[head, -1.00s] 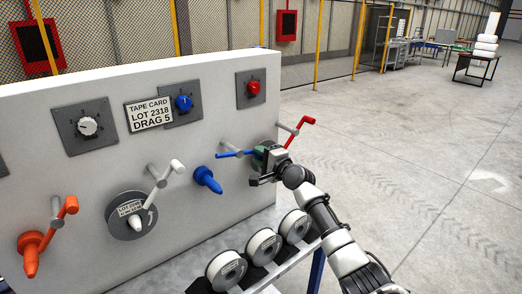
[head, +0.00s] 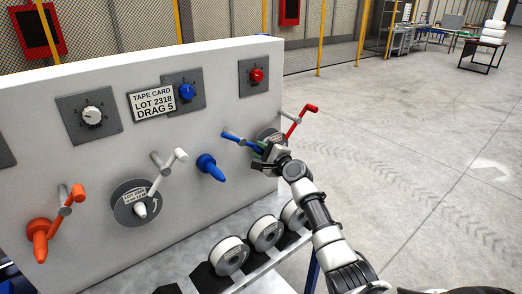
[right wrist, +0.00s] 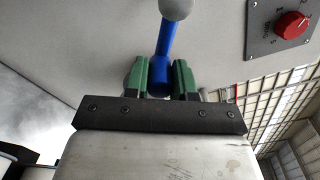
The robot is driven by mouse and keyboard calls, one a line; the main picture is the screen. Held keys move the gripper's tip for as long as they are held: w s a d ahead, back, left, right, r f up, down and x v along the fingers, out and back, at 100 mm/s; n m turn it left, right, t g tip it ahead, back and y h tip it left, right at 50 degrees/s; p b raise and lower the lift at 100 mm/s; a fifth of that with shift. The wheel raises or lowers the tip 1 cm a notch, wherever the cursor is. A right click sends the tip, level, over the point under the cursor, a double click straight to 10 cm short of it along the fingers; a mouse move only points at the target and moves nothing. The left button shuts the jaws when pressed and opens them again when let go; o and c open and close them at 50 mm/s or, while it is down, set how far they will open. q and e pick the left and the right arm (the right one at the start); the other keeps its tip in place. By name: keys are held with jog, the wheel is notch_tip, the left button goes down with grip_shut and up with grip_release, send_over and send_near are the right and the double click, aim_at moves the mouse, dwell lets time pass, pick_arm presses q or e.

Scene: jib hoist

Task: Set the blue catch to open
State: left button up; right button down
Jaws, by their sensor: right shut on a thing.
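The blue catch, a blue lever (head: 250,143) on a grey pivot, is on the right part of the white panel, right of a blue cone-shaped spindle (head: 210,167). It slants down to the right from its pivot towards my right gripper (head: 263,152). In the right wrist view, the blue lever (right wrist: 166,45) runs from a grey round end down between the green fingers of my right gripper (right wrist: 160,78). The gripper is shut on it; its gripped end is partly hidden. My left gripper is not in view.
A red crank (head: 300,122) stands close beside my right gripper. White and orange cranks (head: 168,170) are farther left. Dials and a tape card (head: 153,101) are above. Several white spools (head: 230,255) sit on a rack below. Open floor lies to the right.

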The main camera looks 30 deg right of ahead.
jog(key=shift+f, duration=0.1)
jog(key=c, duration=0.9)
grip_release()
jog(key=shift+c, duration=0.2)
jog(key=s+b, duration=0.1)
jog(key=s, duration=0.9)
jog(key=shift+s+d, duration=0.4)
